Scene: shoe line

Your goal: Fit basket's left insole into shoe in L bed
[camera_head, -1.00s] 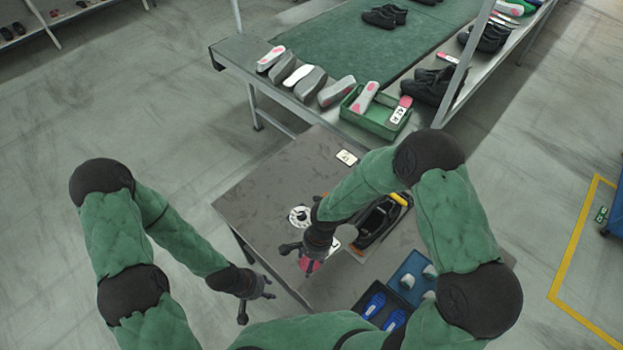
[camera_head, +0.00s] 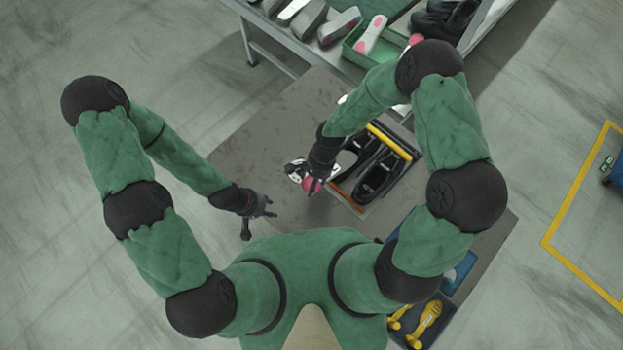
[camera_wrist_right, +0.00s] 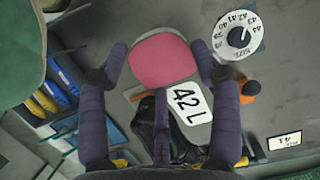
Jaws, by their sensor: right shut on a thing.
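My right gripper (camera_head: 312,180) is shut on an insole with a pink end (camera_wrist_right: 163,60) and a white label reading 42 L (camera_wrist_right: 188,107). It holds the insole above the table, left of the shoes in the head view. A black shoe (camera_head: 378,178) lies in a bed with a yellow bar, with another black shoe (camera_head: 350,158) beside it, partly hidden by my right arm. Bed letters are not readable. The green basket (camera_head: 352,54) behind holds another grey-and-pink insole (camera_head: 371,34). My left gripper (camera_head: 260,214) is open and empty over the table's left edge.
A white number dial (camera_wrist_right: 238,35) and a small size card (camera_wrist_right: 285,142) lie on the table. A dark tray with yellow items (camera_head: 425,322) is at front right. Several insoles line the rear bench. The table's rear left is clear.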

